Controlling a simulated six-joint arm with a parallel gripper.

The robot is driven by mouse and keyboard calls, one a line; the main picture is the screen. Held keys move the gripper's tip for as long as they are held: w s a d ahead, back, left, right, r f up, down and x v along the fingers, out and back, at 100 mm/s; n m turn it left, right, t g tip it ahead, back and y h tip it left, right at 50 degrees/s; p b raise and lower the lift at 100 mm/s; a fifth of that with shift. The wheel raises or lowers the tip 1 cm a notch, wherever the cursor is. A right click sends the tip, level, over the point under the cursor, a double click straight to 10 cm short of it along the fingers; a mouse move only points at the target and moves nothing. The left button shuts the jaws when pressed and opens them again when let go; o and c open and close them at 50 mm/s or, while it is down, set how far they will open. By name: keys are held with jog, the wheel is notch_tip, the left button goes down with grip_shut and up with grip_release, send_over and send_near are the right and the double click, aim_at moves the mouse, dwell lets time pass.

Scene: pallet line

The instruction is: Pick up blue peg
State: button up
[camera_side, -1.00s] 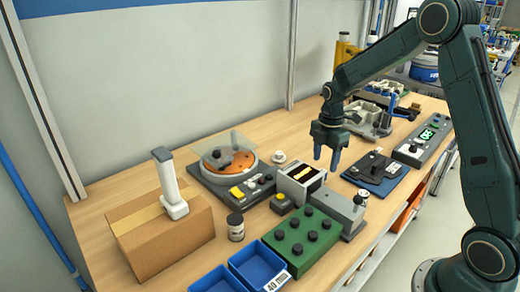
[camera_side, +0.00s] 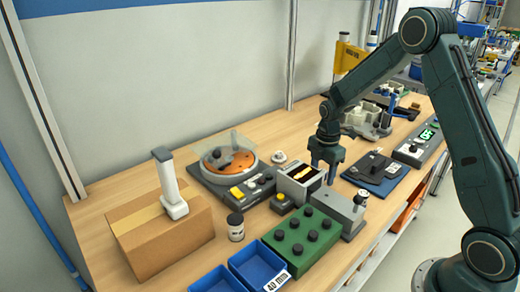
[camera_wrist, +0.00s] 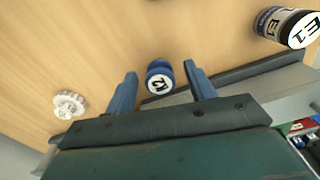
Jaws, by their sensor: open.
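The blue peg (camera_wrist: 159,68), a short round blue piece with a white printed end, shows in the wrist view on the wooden table. It lies between the two blue fingertips of my gripper (camera_wrist: 161,78), with a visible gap to the fingers. In the side view my gripper (camera_side: 323,173) points down with its fingers apart, low beside the grey box-like unit (camera_side: 300,177). I cannot make out the blue peg in the side view. The gripper is open and empty.
In the wrist view a dark cylinder marked E1 (camera_wrist: 288,26) stands upper right and a white toothed piece (camera_wrist: 68,104) lies left. In the side view a green block with black knobs (camera_side: 302,236), a cardboard box (camera_side: 160,245) and a dark blue plate (camera_side: 385,183) surround the work area.

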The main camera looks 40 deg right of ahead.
jog(key=c, duration=1)
jog(key=shift+r, duration=0.1)
jog(key=shift+c, duration=0.2)
notch_tip(320, 180, up, 20)
dwell(0.5)
